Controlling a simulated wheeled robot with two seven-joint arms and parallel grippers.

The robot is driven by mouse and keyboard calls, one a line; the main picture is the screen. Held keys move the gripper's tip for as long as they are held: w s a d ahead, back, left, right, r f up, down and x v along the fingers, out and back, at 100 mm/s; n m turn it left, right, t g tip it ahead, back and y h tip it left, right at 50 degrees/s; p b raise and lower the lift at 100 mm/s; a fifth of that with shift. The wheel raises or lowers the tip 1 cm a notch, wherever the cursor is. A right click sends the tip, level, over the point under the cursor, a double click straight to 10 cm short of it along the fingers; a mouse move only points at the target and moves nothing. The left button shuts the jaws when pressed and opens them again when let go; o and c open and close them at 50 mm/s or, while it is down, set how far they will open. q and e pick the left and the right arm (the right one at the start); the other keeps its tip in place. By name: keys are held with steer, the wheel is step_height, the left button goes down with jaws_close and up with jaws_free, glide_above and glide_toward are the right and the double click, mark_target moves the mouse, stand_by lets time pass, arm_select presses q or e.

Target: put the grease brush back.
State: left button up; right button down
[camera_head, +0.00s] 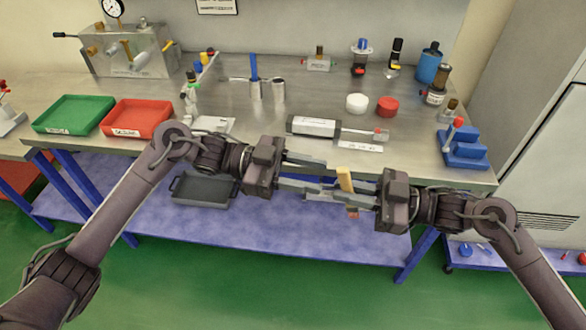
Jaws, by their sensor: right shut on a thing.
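A slim thing with a tan handle, which looks like the grease brush (345,179), stands nearly upright in my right gripper (334,193). The fingers are shut on it, and a small reddish end shows below them. My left gripper (324,175) is open and empty. Its fingertips point right, close to the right gripper's fingers and the brush; I cannot tell whether they touch. Both grippers are in front of the bench's front edge. Two metal cups (278,90) stand on the bench at the back middle, and a blue-handled thing (254,68) rises from the left one.
On the steel bench (225,103), a pneumatic cylinder (314,127) lies just behind the grippers. Green (75,114) and red (138,118) trays are at left. White (357,103) and red (388,106) caps and a blue block (464,150) are at right. A dark tray (203,190) is on the lower shelf.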

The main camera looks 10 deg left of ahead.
mark_target(343, 173)
arm_select(q)
steer(key=d, duration=0.6)
steer(key=s+d, duration=0.1)
steer(key=d, duration=0.2)
steer(key=shift+c, duration=0.2)
steer(key=shift+a, duration=0.1)
jaws_close()
arm_select(e)
steer(key=c, duration=1.4)
jaws_free()
steer(key=shift+o, duration=0.2)
steer(key=shift+d, duration=0.15)
